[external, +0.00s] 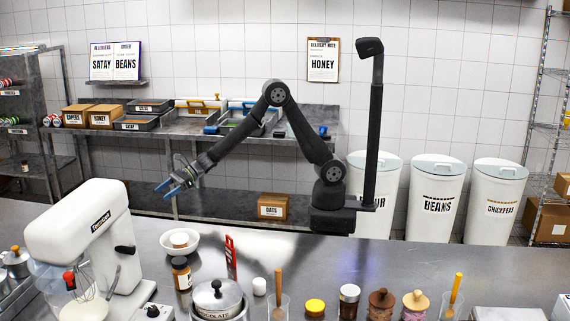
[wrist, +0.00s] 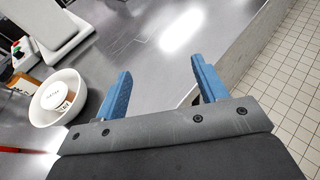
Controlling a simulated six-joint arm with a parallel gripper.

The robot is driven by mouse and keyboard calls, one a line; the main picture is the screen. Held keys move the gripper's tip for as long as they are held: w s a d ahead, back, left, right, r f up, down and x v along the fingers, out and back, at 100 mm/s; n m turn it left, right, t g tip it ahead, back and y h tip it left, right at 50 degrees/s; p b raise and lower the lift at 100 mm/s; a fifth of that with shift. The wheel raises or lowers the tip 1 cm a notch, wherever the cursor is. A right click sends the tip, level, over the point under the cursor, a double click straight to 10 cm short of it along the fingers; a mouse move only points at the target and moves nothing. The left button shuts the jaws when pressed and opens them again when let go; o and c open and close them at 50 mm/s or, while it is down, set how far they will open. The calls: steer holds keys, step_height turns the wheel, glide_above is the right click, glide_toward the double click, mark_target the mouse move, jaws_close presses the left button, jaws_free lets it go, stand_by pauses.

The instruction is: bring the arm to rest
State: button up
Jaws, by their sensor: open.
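My gripper (external: 174,184) is raised at the left of my arm in the external view, above the steel counter (external: 330,262) near its back edge. Its blue fingers stand apart in the wrist view (wrist: 163,88), with nothing between them but bare counter and the counter's edge. My arm is bent, with its elbow high and the forearm sloping down to the left.
A white mixer (external: 88,235) stands left of a white bowl (external: 166,241) with a small labelled item inside; the bowl also shows in the wrist view (wrist: 40,112). A brown jar (external: 181,273), a pot (external: 218,297) and several jars line the counter's front. Bins stand behind.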

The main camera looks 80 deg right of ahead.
mark_target(175, 259)
steer(key=w+d+f+m+t+h, duration=0.1)
steer(key=d+f, duration=0.1)
steer(key=d, duration=1)
steer(key=shift+w+d+m, duration=0.2)
steer(key=shift+d+m, duration=0.1)
steer(key=shift+m, duration=0.1)
steer(key=s+a+r+n+g+y, duration=0.1)
steer(key=a, duration=0.9)
steer(key=s+a+r+n+g, duration=0.1)
steer(key=s+a+r, duration=0.1)
steer(key=a, duration=0.8)
steer(key=shift+s+a+r+n+y, duration=0.2)
steer(key=shift+s+n+y, duration=0.1)
steer(key=shift+y, duration=0.1)
